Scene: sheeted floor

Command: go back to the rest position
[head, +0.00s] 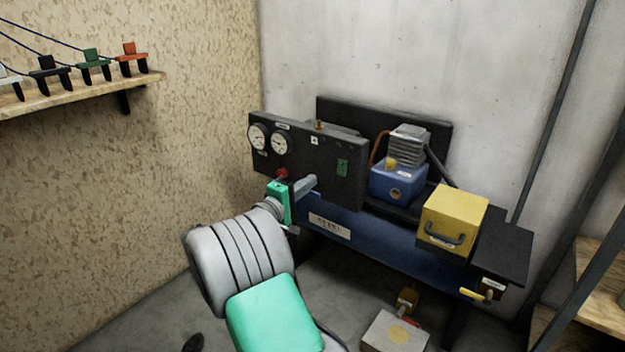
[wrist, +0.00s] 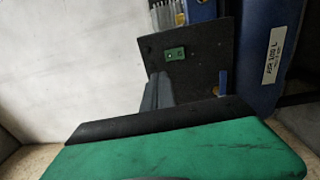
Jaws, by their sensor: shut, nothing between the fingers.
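My gripper (head: 306,184) is in front of the black gauge panel (head: 335,165), at its lower middle. Its grey fingers are shut together with nothing seen between them. In the wrist view the fingers (wrist: 158,92) point towards the dark panel (wrist: 200,60), which carries a small green plate. I cannot tell whether the fingertips touch the panel. My own arm fills the lower middle of the head view and hides part of the machine's left end.
A blue tank (head: 385,235) lies below the panel, with a blue motor unit (head: 398,184) and a yellow box (head: 452,218) above. A red knob (head: 282,174) is close left of my gripper. A grey box (head: 394,334) stands on the floor. A shelf (head: 85,92) holds several clamps.

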